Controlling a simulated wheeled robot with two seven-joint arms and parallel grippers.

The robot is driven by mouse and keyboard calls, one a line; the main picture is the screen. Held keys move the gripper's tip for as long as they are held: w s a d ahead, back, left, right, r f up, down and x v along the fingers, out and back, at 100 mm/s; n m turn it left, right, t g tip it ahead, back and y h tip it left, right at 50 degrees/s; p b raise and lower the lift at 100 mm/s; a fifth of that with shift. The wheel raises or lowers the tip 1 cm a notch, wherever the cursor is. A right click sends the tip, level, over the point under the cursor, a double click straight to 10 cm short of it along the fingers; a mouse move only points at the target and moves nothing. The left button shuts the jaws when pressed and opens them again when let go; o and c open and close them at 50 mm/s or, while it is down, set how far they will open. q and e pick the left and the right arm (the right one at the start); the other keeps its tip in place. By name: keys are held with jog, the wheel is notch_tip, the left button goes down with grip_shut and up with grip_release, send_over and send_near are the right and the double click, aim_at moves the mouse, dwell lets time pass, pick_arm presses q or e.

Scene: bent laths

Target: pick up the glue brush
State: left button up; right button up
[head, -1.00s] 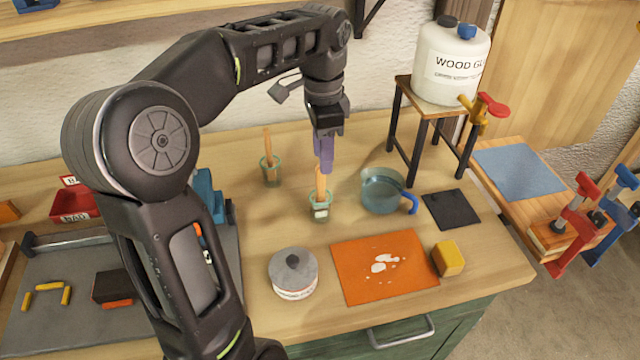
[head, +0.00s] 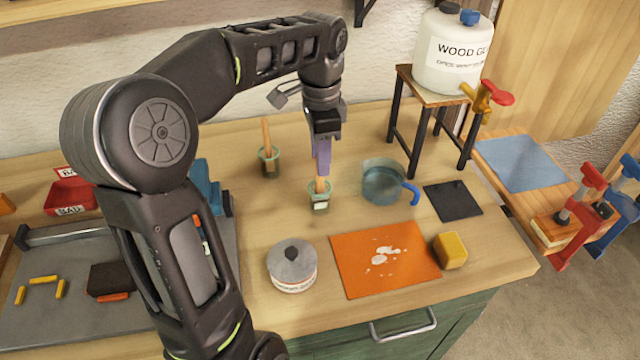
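A wooden brush handle (head: 320,185) stands upright in a small green glass jar (head: 319,201) with a pale label, near the middle of the bench. A second wooden handle (head: 266,134) leans in a similar jar (head: 269,162) further back to the left. Which one is the glue brush I cannot tell; the bristles are hidden in the jars. My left gripper (head: 322,172) points down with its purple fingers at the nearer handle's upper end, overlapping it in the head view. The fingers line up, so their gap is hidden. My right gripper is not in view.
A glass jug (head: 383,183) with a blue handle stands just right of the nearer jar. A lidded tin (head: 292,268), an orange mat (head: 385,262), a yellow block (head: 450,250) and a dark pad (head: 453,201) lie around. A stool (head: 430,100) bears a glue tank (head: 452,55).

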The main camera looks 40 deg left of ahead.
aim_at(320, 183)
pick_arm(q)
jog(key=shift+w+a+f+p, duration=0.15)
jog(key=shift+f+p, duration=0.3)
jog(key=shift+f, duration=2.15)
grip_shut()
